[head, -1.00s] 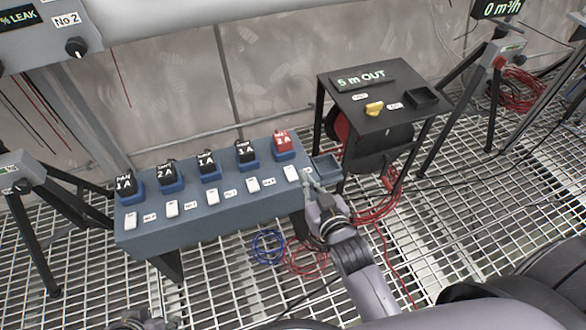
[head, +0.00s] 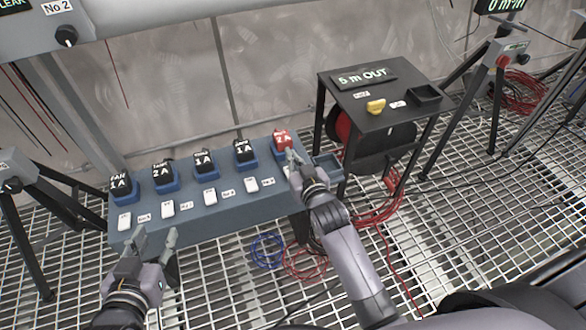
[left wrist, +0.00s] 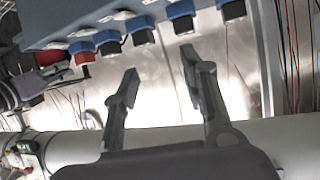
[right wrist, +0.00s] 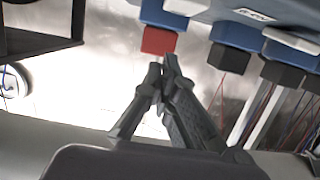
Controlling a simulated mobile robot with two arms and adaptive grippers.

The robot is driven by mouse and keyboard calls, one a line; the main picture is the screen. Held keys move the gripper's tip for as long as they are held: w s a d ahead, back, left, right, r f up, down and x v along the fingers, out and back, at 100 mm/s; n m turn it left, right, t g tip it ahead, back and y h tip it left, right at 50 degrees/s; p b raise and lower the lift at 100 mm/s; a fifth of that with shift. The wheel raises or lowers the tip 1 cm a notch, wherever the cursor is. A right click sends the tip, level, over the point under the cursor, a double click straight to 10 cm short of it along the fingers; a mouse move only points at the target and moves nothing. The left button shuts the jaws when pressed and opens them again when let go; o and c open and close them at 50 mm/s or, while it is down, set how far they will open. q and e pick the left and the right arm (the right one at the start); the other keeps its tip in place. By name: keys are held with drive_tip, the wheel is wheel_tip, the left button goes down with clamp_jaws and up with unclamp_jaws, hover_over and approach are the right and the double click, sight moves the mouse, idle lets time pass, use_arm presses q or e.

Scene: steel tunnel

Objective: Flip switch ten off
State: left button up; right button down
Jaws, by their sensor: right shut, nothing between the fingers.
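The rightmost switch is mostly hidden behind my right gripper (head: 294,159), which is shut and empty at the bench's right end. In the right wrist view, its closed tips (right wrist: 163,64) lie just below a red block (right wrist: 158,40); contact is unclear. My left gripper (head: 155,238) is open and empty at the bench's front left.
Blue sockets behind the switches hold black blocks (head: 204,161) and one red block (head: 281,139). A black table (head: 350,103) with a yellow piece (head: 376,107) stands to the right, above a cable reel (head: 372,145). Loose cables (head: 305,264) lie on the grated floor.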

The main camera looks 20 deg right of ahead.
wheel_tip(320, 180, down, 3)
drive_tip(key=shift+r+b, duration=0.1)
drive_tip(key=shift+b, duration=0.45)
use_arm(q)
wheel_tip(320, 180, up, 7)
drive_tip(key=w+d+t+h, duration=0.1)
drive_tip(key=w+t, duration=0.1)
drive_tip(key=t, duration=0.2)
drive_tip(key=shift+w+d+f, duration=0.15)
drive_tip(key=shift+w+d, duration=0.1)
drive_tip(key=shift+d, duration=0.1)
use_arm(e)
drive_tip(key=shift+s+f, duration=0.1)
drive_tip(key=shift+f, duration=0.15)
